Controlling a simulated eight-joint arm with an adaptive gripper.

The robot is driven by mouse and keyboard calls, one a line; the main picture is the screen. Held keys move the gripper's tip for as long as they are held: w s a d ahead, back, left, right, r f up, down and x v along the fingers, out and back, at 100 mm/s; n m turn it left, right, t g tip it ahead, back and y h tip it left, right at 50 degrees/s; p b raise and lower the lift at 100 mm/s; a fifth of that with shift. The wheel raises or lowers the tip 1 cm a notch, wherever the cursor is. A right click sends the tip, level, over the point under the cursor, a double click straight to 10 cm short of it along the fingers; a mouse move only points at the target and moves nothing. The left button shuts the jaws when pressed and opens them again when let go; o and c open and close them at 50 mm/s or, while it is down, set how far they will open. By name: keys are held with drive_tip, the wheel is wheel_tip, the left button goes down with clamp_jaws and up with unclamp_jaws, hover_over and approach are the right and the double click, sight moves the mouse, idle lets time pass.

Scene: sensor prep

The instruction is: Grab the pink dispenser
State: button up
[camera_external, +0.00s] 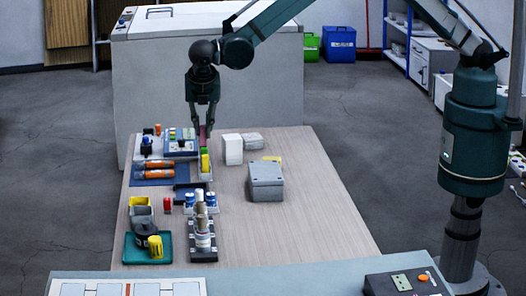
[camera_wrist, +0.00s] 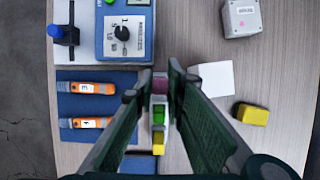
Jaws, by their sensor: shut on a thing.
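The pink dispenser (camera_wrist: 160,83) shows between the tips of my gripper (camera_wrist: 160,76) in the wrist view. It also shows just under the fingers in the external view (camera_external: 206,133). My gripper is shut on it, with a finger on each side. A green dispenser (camera_wrist: 159,112) and a yellow dispenser (camera_wrist: 158,138) are in line with it, towards the bottom of the wrist view. They stand in a narrow light holder, partly hidden by the fingers. I cannot tell whether the pink dispenser still touches the holder.
A blue device with a dial (camera_wrist: 124,33) is left of my gripper. Two orange tubes (camera_wrist: 92,88) lie on a blue mat. A white box (camera_wrist: 213,78), a yellow block (camera_wrist: 251,114) and a grey box (camera_external: 266,184) are to the right. The right side of the table (camera_external: 320,215) is clear.

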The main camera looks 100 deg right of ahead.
sight(203, 126)
drive_tip(key=shift+r, duration=2.25)
